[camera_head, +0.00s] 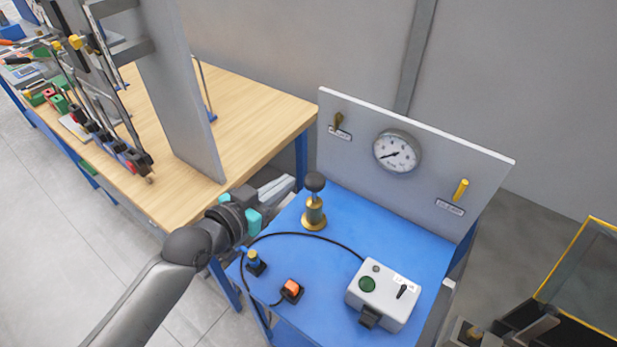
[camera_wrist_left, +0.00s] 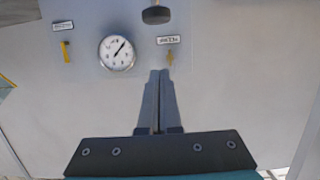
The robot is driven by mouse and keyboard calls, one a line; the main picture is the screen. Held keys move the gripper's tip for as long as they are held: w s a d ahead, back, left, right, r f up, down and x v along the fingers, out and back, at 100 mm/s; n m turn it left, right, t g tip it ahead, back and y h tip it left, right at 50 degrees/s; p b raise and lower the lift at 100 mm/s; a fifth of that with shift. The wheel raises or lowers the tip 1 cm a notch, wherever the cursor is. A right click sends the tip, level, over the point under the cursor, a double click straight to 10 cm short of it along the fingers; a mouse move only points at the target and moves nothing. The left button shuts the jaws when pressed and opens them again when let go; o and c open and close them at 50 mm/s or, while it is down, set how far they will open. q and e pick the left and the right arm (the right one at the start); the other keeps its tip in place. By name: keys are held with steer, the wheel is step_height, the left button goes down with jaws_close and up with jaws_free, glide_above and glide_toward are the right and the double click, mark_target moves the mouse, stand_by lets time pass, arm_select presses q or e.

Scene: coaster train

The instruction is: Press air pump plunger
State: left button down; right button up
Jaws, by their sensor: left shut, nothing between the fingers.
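The air pump (camera_head: 314,213) stands upright on the blue bench, with a brass body and a black round plunger knob (camera_head: 315,182) on top. The knob is raised above the body. In the left wrist view, a dark knob (camera_wrist_left: 157,15) shows at the top edge, beyond the fingertips. My left gripper (camera_head: 292,182) reaches in from the left and is just left of the knob, at about its height. Its fingers are together and empty, as the left wrist view (camera_wrist_left: 159,72) also shows. Whether the fingertips touch the knob cannot be told.
A grey panel with a pressure gauge (camera_head: 397,152), a brass valve (camera_head: 338,121) and a yellow lever (camera_head: 461,189) stands behind the pump. A grey control box (camera_head: 384,294), orange switch (camera_head: 291,290) and black cable lie in front. A wooden table (camera_head: 255,110) adjoins left.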

arm_select(q)
glide_above(308, 189)
step_height(308, 189, down, 2)
steer(key=shift+d+f, duration=0.1)
step_height(308, 189, down, 3)
steer(key=shift+r+b, duration=0.1)
steer(key=shift+b, duration=0.45)
steer(key=shift+f, duration=0.6)
arm_select(e)
steer(key=shift+w+d+f, duration=0.4)
steer(key=shift+w+f, duration=0.15)
steer(key=shift+f, duration=0.15)
